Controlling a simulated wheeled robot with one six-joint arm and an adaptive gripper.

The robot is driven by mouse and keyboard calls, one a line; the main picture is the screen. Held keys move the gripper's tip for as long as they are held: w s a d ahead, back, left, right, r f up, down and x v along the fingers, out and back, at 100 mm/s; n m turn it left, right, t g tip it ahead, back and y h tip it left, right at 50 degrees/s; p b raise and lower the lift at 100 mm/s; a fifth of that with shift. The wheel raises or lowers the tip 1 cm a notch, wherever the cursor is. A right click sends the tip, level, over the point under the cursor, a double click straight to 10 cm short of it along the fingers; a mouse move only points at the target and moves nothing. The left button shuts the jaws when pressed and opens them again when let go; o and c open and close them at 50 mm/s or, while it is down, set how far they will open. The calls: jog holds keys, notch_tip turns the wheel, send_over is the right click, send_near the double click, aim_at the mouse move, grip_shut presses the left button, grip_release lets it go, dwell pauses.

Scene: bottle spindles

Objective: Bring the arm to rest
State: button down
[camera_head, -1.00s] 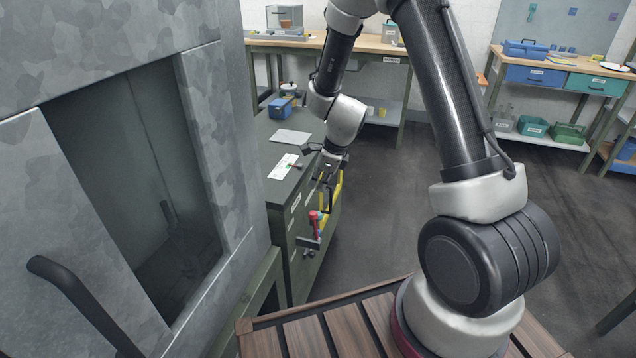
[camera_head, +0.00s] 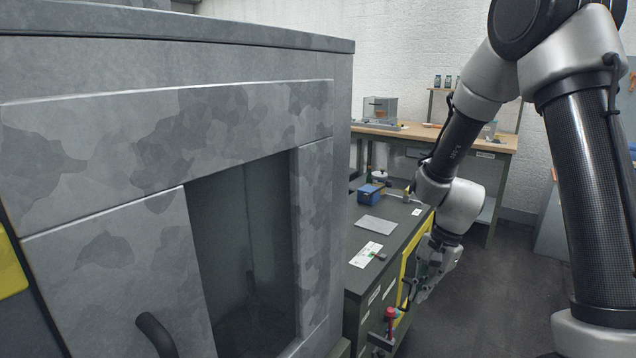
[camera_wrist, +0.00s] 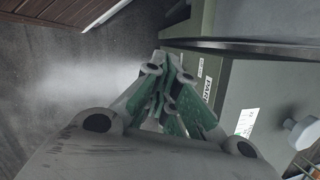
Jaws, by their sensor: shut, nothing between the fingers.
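My gripper (camera_head: 418,288) is in the head view at the end of my arm, right of centre. It points downward beside the front face of a dark green bench cabinet (camera_head: 368,283), in front of its yellow panel. In the wrist view my gripper (camera_wrist: 172,72) has its green-padded fingers together with nothing between them. The cabinet's green side and label (camera_wrist: 208,90) are to the right of the fingers, and whether there is a small gap or contact cannot be told.
A large grey metal cabinet (camera_head: 235,110) with an opening and black handle fills the left. A red-topped part (camera_head: 391,313) juts from the bench front below my gripper. A blue box (camera_head: 371,193) and grey plate (camera_head: 376,224) lie on the bench. Dark floor (camera_head: 490,300) is open at right.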

jog(key=s+d+r+n+t+h, duration=0.1)
jog(key=s+d+r+n+t, duration=0.1)
jog(key=s+d+r+n, duration=0.3)
jog(key=s+d+r+n+t+h, duration=0.2)
jog(key=s+d+r+n, duration=0.3)
jog(key=s+r, duration=0.8)
jog(key=shift+s+d+r+t, duration=0.15)
jog(key=shift+d+r+t, duration=0.6)
jog(key=shift+r, duration=2.55)
jog(key=shift+s+d+g, duration=0.1)
jog(key=shift+g, duration=0.15)
